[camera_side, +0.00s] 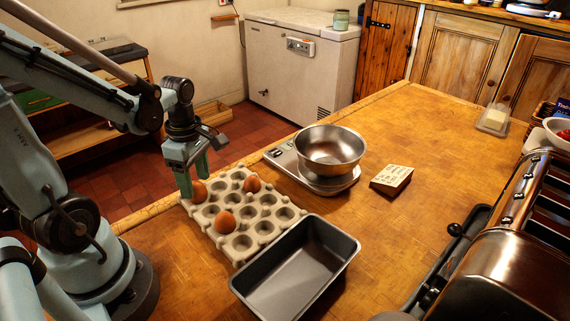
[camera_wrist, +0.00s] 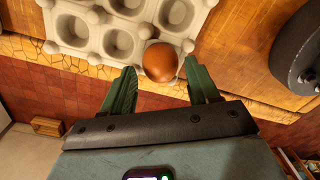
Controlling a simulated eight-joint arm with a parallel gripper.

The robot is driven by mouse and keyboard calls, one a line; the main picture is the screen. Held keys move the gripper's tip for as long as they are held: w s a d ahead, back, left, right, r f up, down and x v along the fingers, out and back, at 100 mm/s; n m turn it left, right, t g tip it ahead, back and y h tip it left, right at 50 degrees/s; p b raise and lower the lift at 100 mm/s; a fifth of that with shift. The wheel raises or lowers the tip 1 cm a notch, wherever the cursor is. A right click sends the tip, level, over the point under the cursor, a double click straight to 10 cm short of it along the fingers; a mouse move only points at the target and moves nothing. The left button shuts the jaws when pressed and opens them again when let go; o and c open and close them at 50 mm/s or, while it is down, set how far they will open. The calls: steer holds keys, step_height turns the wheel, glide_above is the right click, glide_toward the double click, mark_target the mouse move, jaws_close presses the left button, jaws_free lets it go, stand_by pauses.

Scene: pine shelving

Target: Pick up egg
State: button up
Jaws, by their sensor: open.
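Several brown eggs sit in a grey egg tray (camera_side: 262,228) on the wooden worktop. One egg (camera_side: 199,191) is in the tray's far left corner, beside my gripper. A second egg (camera_side: 252,184) is near the far edge and a third egg (camera_side: 225,222) is near the left edge. My gripper (camera_side: 193,178) points down at the tray's far left corner, its green fingers apart. In the wrist view the corner egg (camera_wrist: 160,62) lies ahead of and between the open fingers (camera_wrist: 158,90). I cannot tell whether a finger touches it.
A dark loaf tin (camera_side: 338,246) stands close to the tray's near side. A steel bowl (camera_side: 331,147) rests on a kitchen scale (camera_side: 283,157) behind the tray. A small card block (camera_side: 391,179) lies to its right. A toaster (camera_side: 500,250) fills the right front. The worktop centre is clear.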

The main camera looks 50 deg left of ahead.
steer(key=shift+s+f, duration=0.1)
steer(key=shift+f, duration=1.2)
steer(key=c, duration=0.4)
steer(key=shift+r, duration=0.2)
